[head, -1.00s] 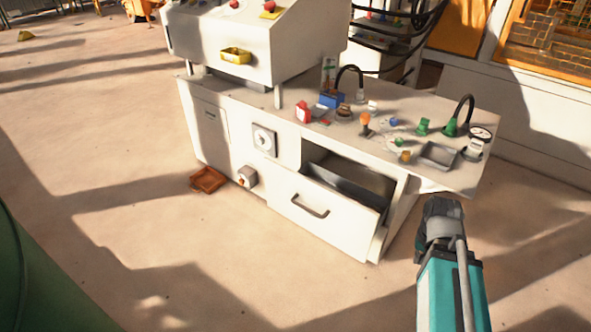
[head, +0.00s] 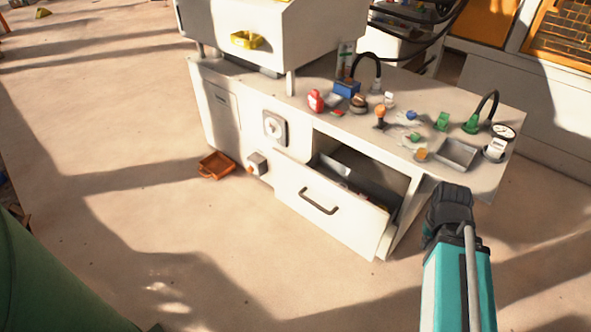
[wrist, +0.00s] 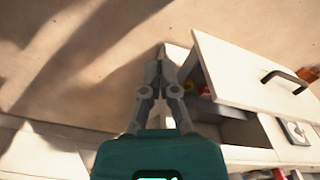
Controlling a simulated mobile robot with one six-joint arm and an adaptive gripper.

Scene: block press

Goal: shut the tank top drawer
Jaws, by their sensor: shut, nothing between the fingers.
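The drawer (head: 335,215) under the workbench top stands open, its white front panel pulled out from the cabinet, with a dark bar handle (head: 318,201) across it. Some small items show inside, partly hidden by the front. In the wrist view the drawer front (wrist: 245,75) and its handle (wrist: 285,80) are to the right of my fingers. My gripper (wrist: 160,62) is shut and empty, its tips beside the drawer's near end; I cannot tell whether they touch it. In the head view my arm end is right of the drawer, and the fingertips are not clear.
The white workbench (head: 400,165) carries several small coloured parts, a grey tray (head: 457,153) and a gauge (head: 503,131). An orange-brown bin (head: 215,166) lies on the floor at the left. A green rounded object (head: 40,275) fills the lower left. The floor before the drawer is clear.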

